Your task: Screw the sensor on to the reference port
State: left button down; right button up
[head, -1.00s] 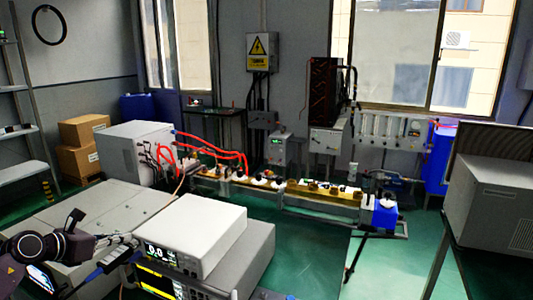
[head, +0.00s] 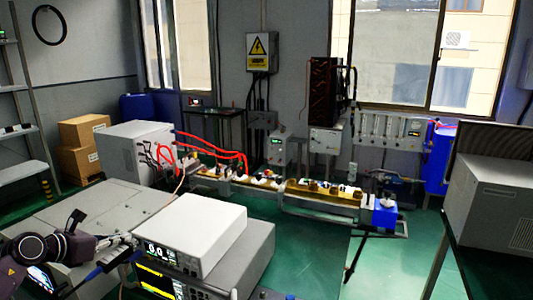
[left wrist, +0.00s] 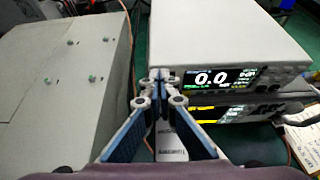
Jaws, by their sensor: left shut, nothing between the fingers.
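A white meter (head: 200,228) stands stacked on a larger grey instrument (head: 258,250) in front of me; its screen reads 0.0. In the left wrist view the meter (left wrist: 235,35) is at the upper right, above the lower instrument (left wrist: 212,115). My left gripper (head: 130,240) is beside the meter's left front corner; I cannot tell whether it touches. In the left wrist view my left gripper (left wrist: 158,78) has its blue-padded fingers closed together and empty. I cannot make out the sensor or the reference port. My right gripper is out of view.
A grey flat-topped cabinet (head: 85,215) lies left of the meter. A white box unit (head: 130,150) with red cables and a long waveguide bench (head: 320,205) stand behind. A large grey box (head: 495,200) is at the right. Green floor is clear at centre right.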

pick_arm(q)
jog(key=shift+s+d+f, duration=0.25)
jog(key=shift+d, duration=0.25)
jog(key=shift+s+d+f+p, duration=0.15)
jog(key=shift+s+d+p, duration=0.15)
jog(key=shift+d+p, duration=0.2)
dwell(0.4)
jog(key=shift+r+p, duration=0.35)
jog(key=shift+r, duration=0.05)
jog(key=shift+s+a+b, duration=0.2)
jog(key=shift+s+a, duration=0.1)
jog(key=shift+s, duration=0.4)
jog(key=shift+s+a+b, duration=0.15)
jog(key=shift+s+a, duration=0.2)
jog(key=shift+s, duration=0.4)
jog(key=shift+s+a+b, duration=0.2)
jog(key=shift+s+a, duration=0.1)
jog(key=shift+s, duration=0.4)
jog(key=shift+s+a+r, duration=0.15)
jog(key=shift+s+a, duration=0.05)
jog(key=shift+s, duration=0.3)
